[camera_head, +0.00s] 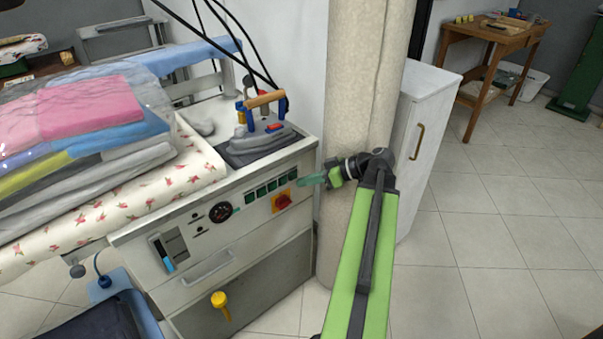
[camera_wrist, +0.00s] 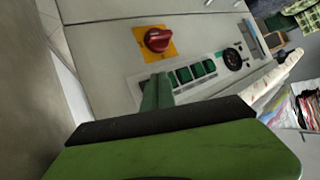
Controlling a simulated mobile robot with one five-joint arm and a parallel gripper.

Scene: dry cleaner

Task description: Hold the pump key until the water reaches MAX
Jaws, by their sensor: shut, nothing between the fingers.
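The steam unit's front panel (camera_head: 225,238) carries a row of green keys (camera_head: 268,188), which also shows in the wrist view (camera_wrist: 196,71). The key labels are too small to read, so I cannot tell which is the pump key. My gripper (camera_head: 308,180) is shut and empty at the right end of the row; in the wrist view its fingertips (camera_wrist: 157,88) cover the end of the row nearest the red switch. I cannot tell whether they touch a key. The water gauge (camera_head: 162,253) at the panel's left shows blue in its lower part; its MAX mark is not legible.
A red rotary switch (camera_head: 283,202) on a yellow plate sits just below the keys. A round dial (camera_head: 220,212) is left of them. An iron (camera_head: 262,135) stands on top of the unit. A beige column (camera_head: 362,90) stands close behind my arm.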

